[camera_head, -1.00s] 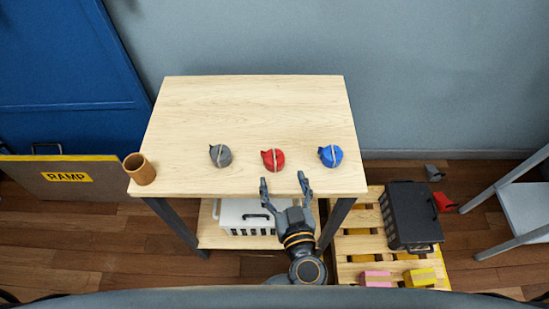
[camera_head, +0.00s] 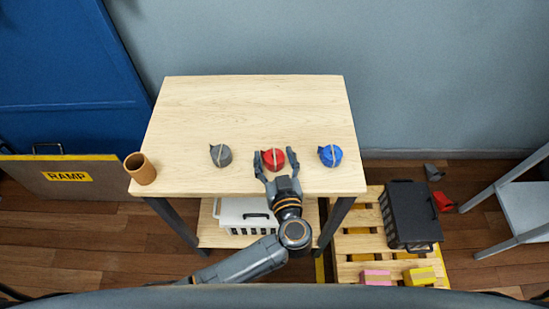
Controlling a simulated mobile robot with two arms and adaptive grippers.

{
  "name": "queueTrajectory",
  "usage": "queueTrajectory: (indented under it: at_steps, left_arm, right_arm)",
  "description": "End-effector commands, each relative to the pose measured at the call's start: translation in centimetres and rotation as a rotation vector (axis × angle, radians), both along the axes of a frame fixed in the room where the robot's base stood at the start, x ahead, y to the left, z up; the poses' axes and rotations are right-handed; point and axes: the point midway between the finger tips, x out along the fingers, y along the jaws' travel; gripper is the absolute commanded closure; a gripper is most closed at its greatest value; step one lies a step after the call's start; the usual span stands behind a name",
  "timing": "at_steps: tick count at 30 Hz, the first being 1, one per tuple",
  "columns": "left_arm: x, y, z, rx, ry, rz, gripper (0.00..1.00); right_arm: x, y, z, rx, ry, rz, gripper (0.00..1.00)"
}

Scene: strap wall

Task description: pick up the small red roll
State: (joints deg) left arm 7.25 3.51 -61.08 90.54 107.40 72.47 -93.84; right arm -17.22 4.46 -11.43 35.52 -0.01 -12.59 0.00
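The small red roll (camera_head: 273,158) lies on the light wooden table (camera_head: 250,105), near its front edge, with a pale band across it. My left gripper (camera_head: 274,160) reaches over the front edge from below. Its two fingers are spread, one on each side of the red roll. I cannot tell whether either finger touches it. The roll still appears to rest on the table. My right gripper is not in view.
A grey roll (camera_head: 221,155) lies left of the red one, a blue roll (camera_head: 330,155) right. A brown cup (camera_head: 140,168) stands at the table's left corner. A white crate (camera_head: 237,213) sits below; a black crate (camera_head: 410,214) stands on a pallet. The table's back is clear.

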Motion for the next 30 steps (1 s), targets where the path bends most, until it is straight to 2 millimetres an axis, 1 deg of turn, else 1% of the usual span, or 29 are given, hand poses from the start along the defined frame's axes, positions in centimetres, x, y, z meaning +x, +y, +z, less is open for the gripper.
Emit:
queueTrajectory:
  at_steps: [1, 5, 6, 14, 17, 20, 24, 26, 30]
  left_arm:
    - [0.0, 0.0, 0.0, 0.0, 0.0, 0.0, 0.52]
    - [0.0, 0.0, 0.0, -0.001, 0.0, 0.0, 0.78]
    - [0.0, 0.0, 0.0, -0.001, 0.0, 0.0, 0.82]
    - [0.0, 0.0, 0.1, -0.001, 0.0, 0.0, 0.82]
    - [0.0, -0.1, 0.4, -0.002, 0.0, 0.0, 0.82]
    - [-0.1, -0.1, 1.2, -0.004, -0.001, 0.001, 0.82]
    - [0.0, -0.1, 3.4, -0.006, -0.002, 0.003, 0.82]
    - [-0.9, 0.3, 4.3, -0.006, 0.001, 0.002, 0.82]
    - [-3.4, 1.7, 7.7, -0.007, 0.001, 0.003, 0.82]
  right_arm:
    - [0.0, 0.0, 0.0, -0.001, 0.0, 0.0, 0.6]
    - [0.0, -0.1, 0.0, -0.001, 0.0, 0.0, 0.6]
    - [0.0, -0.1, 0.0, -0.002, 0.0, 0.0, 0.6]
    - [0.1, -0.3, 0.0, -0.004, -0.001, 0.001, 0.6]
    - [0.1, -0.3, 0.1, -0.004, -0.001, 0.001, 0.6]
    - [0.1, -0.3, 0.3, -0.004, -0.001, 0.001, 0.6]
    - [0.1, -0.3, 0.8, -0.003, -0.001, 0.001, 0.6]
    - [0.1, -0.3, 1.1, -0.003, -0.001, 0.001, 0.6]
    - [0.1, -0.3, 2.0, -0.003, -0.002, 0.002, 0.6]
